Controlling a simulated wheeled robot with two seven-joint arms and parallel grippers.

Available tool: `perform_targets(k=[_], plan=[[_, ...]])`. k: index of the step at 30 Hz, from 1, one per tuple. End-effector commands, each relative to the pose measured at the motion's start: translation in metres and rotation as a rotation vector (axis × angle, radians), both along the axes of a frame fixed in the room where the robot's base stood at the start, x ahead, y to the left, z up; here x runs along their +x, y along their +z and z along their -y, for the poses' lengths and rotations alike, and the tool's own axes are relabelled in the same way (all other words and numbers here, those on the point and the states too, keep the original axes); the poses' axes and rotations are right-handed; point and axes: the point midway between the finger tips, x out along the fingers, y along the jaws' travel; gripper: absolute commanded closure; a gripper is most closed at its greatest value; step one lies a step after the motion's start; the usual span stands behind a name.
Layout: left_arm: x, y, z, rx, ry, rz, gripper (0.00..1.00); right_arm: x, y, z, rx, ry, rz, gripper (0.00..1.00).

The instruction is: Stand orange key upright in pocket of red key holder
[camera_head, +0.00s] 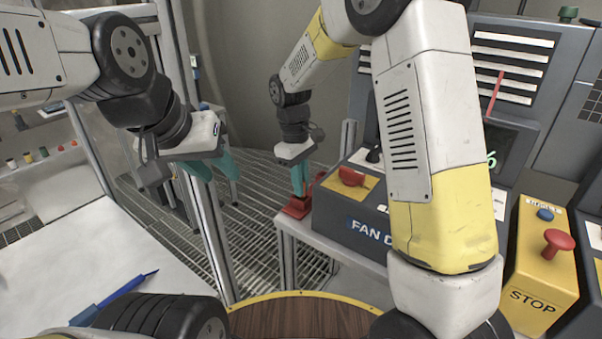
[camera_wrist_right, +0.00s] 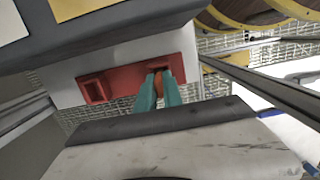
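The red key holder (camera_head: 296,207) lies on the corner of a pale ledge. In the right wrist view the red key holder (camera_wrist_right: 122,78) shows two square pockets; the left one is empty. My right gripper (camera_head: 299,192) points down at the holder. Its teal fingers (camera_wrist_right: 159,88) are closed on the orange key (camera_wrist_right: 158,82), of which only a sliver shows between them at the right pocket. How deep the key sits in that pocket is hidden. My left gripper (camera_head: 217,174) is open and empty, away from the holder over the grated floor.
A grey fan control box with a red button (camera_head: 351,176) stands right of the holder. A yellow stop box (camera_head: 543,265) is further right. A white table with a blue pen (camera_head: 128,285) is at lower left. Metal posts (camera_head: 208,215) rise between the table and the ledge.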

Motion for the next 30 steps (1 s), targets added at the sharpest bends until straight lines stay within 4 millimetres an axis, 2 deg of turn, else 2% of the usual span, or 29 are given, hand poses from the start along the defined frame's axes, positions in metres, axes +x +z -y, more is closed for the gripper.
perform_targets(k=[1, 3, 12, 16, 20, 30], plan=[[0.0, 0.0, 0.0, 0.0, 0.0, 0.0, 0.64, 0.0, 0.0, 0.0, 0.0, 0.0, 0.0, 0.8], [0.0, 0.0, 0.0, 0.0, 0.0, 0.0, 0.64, 0.0, 0.0, 0.0, -0.001, 0.0, -0.001, 0.68], [0.0, 0.0, 0.0, 0.0, 0.0, 0.0, 0.64, 0.0, 0.001, 0.0, 0.0, 0.0, 0.0, 0.68], [0.0, 0.0, 0.0, 0.0, 0.0, 0.0, 0.64, 0.001, 0.01, -0.001, 0.0, 0.0, 0.001, 0.68], [0.0, 0.0, 0.0, 0.0, 0.0, 0.0, 0.64, 0.003, 0.032, -0.003, 0.002, 0.0, 0.004, 0.68], [0.0, 0.0, 0.0, 0.0, 0.0, 0.0, 0.64, 0.008, 0.101, -0.01, 0.002, 0.001, 0.002, 0.68]])
